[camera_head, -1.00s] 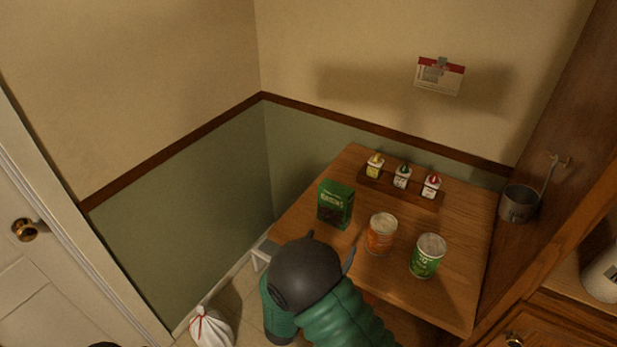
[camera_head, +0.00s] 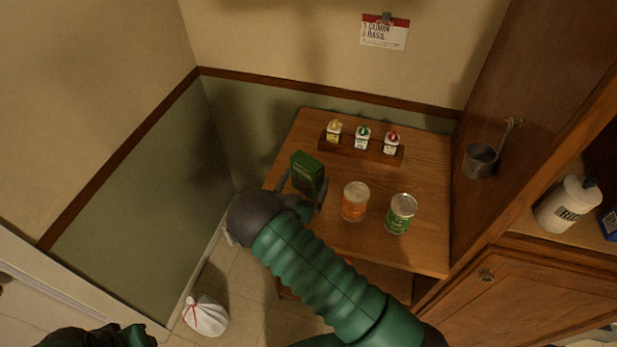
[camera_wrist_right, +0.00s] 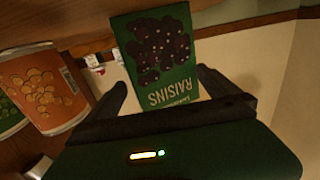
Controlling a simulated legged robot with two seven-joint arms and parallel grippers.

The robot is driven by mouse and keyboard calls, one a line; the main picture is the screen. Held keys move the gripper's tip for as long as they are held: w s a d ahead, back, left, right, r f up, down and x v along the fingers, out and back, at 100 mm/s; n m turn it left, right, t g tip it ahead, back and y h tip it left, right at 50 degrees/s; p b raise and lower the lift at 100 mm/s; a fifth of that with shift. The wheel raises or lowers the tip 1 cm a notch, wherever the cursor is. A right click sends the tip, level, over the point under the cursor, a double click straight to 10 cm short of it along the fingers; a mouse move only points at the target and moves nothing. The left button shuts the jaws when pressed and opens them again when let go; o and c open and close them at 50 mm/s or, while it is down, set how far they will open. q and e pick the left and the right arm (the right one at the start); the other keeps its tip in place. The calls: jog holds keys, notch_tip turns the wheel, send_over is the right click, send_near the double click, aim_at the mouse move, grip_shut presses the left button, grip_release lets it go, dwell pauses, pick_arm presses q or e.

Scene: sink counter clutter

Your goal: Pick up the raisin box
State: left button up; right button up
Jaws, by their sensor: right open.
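The green raisin box (camera_head: 308,174) stands upright near the left edge of the wooden table (camera_head: 425,160). My right gripper (camera_head: 302,193) is open at the box, with one finger on either side of its lower part in the head view. In the right wrist view the raisin box (camera_wrist_right: 157,55), with its dark raisin picture and lettering, shows upside down between and beyond the two open fingers (camera_wrist_right: 165,90). I cannot tell whether the fingers touch it. My left arm (camera_head: 95,337) shows only as a dark green part at the bottom left; its gripper is not visible.
An orange can (camera_head: 355,202) stands right of the box, also in the wrist view (camera_wrist_right: 45,90). A green can (camera_head: 400,214) stands farther right. A rack (camera_head: 345,148) with three small bottles is behind. A white bag (camera_head: 205,315) lies on the floor.

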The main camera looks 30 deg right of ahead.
aim_at(303, 172)
jog(key=shift+w+r+p, duration=0.3)
jog(key=shift+r, duration=0.05)
jog(key=shift+w+d+r+p, duration=0.45)
jog(key=shift+w+r+p, duration=0.2)
jog(key=shift+r+p, duration=0.2)
jog(key=shift+w+d, duration=0.25)
jog(key=shift+w+d+f, duration=0.1)
jog(key=shift+w+d, duration=0.1)
jog(key=shift+d, duration=0.1)
jog(key=shift+w+d+f, duration=0.1)
jog(key=shift+d+f, duration=0.25)
jog(key=shift+d, duration=0.35)
jog(key=shift+d+f, duration=0.1)
jog(key=shift+d, duration=0.1)
jog(key=shift+c, duration=1)
jog(key=shift+d, duration=0.1)
jog(key=shift+c, duration=1.3)
jog(key=shift+a, duration=0.35)
jog(key=c, duration=0.5)
pick_arm(q)
jog(key=shift+s+a+r, duration=0.15)
jog(key=shift+a+r, duration=0.9)
jog(key=shift+a, duration=0.1)
pick_arm(e)
jog(key=shift+a+r, duration=0.3)
jog(key=shift+a, duration=0.1)
jog(key=c, duration=0.3)
